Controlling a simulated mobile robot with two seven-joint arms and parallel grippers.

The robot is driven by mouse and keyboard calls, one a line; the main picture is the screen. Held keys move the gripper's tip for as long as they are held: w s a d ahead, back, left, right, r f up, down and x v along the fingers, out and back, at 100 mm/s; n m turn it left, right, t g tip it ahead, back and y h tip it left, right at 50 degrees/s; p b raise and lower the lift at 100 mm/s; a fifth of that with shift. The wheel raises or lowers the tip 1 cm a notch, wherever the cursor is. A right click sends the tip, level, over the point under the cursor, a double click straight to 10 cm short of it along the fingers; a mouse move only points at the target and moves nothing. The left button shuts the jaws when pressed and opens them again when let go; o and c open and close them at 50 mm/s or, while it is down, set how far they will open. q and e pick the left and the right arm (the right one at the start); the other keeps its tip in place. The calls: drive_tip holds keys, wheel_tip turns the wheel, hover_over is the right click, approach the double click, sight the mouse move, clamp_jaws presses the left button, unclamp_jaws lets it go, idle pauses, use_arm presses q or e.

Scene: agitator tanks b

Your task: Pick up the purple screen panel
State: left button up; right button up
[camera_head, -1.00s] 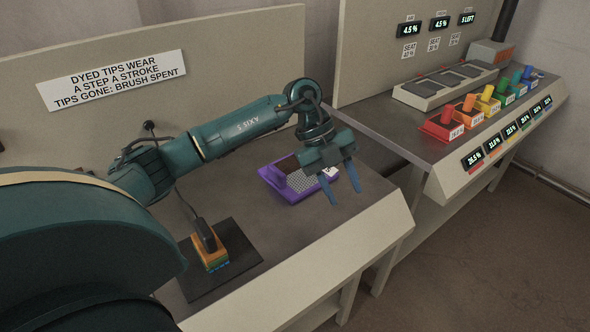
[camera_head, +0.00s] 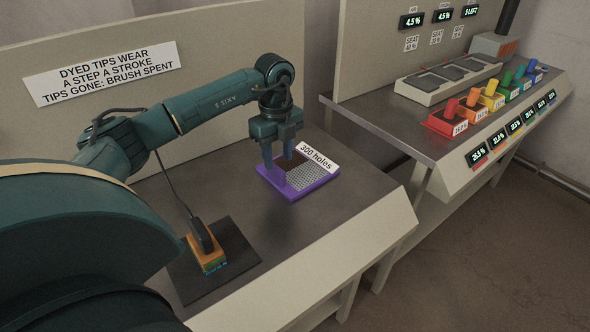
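The purple screen panel (camera_head: 322,183) lies flat on the near bench. It has a purple frame, a grey perforated mesh, a dark brown part at its back and a white label reading "300 holes". My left gripper (camera_head: 279,156) points down at the panel's left end, its two blue fingers apart. The fingertips overlap the panel's left end in the picture; I cannot tell whether they touch it. A raised purple piece shows just below the fingers. Nothing shows held between them. My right gripper is not in view.
An orange-yellow brush-like block with a black top (camera_head: 209,254) and a cable stands on a dark mat (camera_head: 240,267) at the bench's front left. A back wall rises behind the panel. A second bench (camera_head: 397,124) with coloured levers stands at right.

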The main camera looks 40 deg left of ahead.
sight(275, 166)
use_arm(q)
drive_tip(key=f, duration=0.4)
drive_tip(key=shift+s+a+f, duration=0.2)
drive_tip(key=shift+a+f, duration=0.05)
drive_tip(key=shift+a, duration=0.05)
drive_tip(key=shift+c, duration=0.2)
clamp_jaws()
